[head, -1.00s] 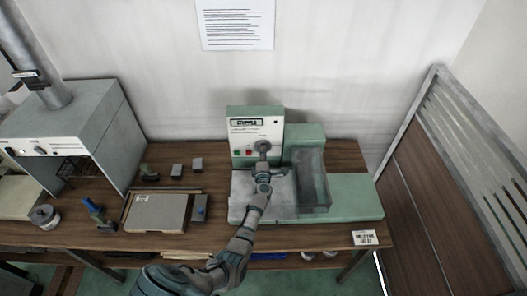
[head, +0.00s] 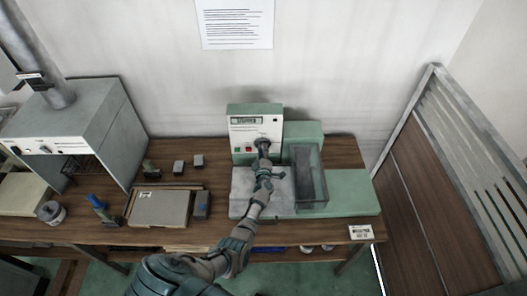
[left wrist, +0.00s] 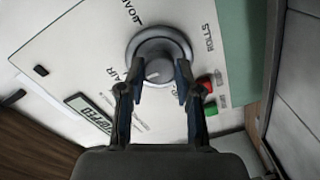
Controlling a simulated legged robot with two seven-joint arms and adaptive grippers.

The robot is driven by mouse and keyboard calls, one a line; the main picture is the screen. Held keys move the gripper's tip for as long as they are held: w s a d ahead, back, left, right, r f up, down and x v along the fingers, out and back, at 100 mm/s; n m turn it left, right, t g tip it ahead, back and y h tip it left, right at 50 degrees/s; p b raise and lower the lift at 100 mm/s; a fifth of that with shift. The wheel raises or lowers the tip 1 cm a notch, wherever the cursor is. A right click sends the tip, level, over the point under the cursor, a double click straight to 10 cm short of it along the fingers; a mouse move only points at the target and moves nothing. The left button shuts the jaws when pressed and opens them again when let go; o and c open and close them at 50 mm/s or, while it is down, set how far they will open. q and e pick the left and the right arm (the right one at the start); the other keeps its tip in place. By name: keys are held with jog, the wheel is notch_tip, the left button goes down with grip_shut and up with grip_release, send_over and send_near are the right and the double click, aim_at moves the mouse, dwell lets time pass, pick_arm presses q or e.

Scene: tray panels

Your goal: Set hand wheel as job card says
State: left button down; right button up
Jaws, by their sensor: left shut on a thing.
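The hand wheel (left wrist: 160,50) is a grey round wheel with a lighter hub on the machine's pale front panel. It also shows in the head view (head: 262,141). Words around it in the left wrist view include ROLLS and what looks like BOARD and AIR. My left gripper (left wrist: 153,80) is shut on the wheel, one finger on each side of the hub. It also shows in the head view (head: 263,160). I cannot tell which word the wheel points to. My right gripper is not in view.
The panel has a display (left wrist: 92,117), a red button (left wrist: 204,84) and a green button (left wrist: 211,108). A clear guard box (head: 308,177) stands right of my left gripper. A flat tray (head: 160,208) and small blocks lie left. A printed sheet (head: 235,24) hangs on the wall.

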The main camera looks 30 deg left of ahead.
pick_arm(q)
jog(key=shift+a+r, duration=0.1)
jog(key=shift+a, duration=0.05)
jog(key=c, duration=1.1)
grip_release()
jog(key=o, duration=0.3)
jog(key=shift+w+a+f, duration=0.1)
jog(key=shift+a+f, duration=0.05)
jog(key=shift+f, duration=0.05)
jog(key=v, duration=1.2)
jog(key=shift+w+f, duration=0.1)
